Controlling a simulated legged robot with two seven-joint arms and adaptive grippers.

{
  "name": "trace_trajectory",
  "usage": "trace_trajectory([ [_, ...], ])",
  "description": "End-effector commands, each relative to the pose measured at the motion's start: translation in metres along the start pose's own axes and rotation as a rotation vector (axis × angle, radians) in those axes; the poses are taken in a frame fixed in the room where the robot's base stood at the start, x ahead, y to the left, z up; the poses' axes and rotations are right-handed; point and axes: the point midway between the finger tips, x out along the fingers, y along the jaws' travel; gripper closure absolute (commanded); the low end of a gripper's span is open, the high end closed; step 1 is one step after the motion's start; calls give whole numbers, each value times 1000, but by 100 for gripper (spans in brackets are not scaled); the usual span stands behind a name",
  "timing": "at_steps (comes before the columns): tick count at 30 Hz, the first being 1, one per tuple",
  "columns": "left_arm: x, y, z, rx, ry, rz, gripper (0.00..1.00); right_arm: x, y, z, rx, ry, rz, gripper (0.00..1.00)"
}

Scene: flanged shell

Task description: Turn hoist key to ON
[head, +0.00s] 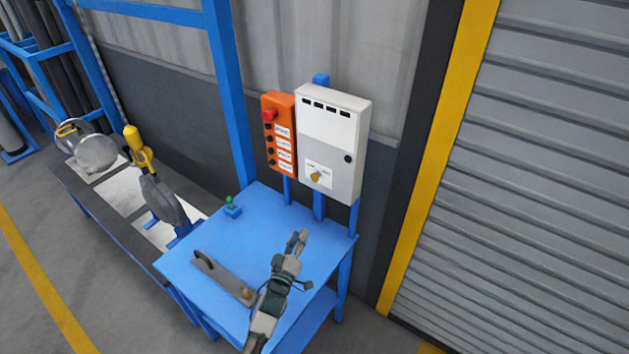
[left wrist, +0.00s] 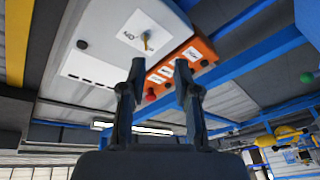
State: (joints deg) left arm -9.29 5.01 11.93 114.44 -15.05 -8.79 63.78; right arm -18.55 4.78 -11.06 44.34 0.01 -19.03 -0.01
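The hoist key (head: 315,176) is a small yellow key on a white label, low on the front of a pale grey control box (head: 340,150). Its exact angle is too small to tell. In the left wrist view the key (left wrist: 146,41) sits on its label, with the box upside down and letters like "ON" beside the key. My left gripper (head: 299,237) is over the blue table, below and in front of the box, apart from the key. Its two fingers (left wrist: 160,75) are spread with nothing between them. My right gripper is not in view.
An orange button panel (head: 278,135) with a red button hangs left of the box. The blue table (head: 205,235) bears a grey metal piece (head: 222,277) and a small green-topped blue item (head: 232,207). A grey shutter (head: 530,180) is at right.

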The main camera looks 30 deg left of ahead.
Motion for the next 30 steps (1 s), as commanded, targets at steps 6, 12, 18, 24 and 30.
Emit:
trace_trajectory([
  [6,14,16,-29,-86,89,100,69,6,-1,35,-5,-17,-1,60],
  [12,42,21,-34,-88,93,106,69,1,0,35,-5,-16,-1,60],
  [18,90,27,-38,-86,92,105,69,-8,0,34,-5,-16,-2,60],
  [24,136,31,-42,-88,91,104,69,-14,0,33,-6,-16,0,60],
  [30,168,32,-45,-88,91,103,69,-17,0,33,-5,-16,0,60],
])
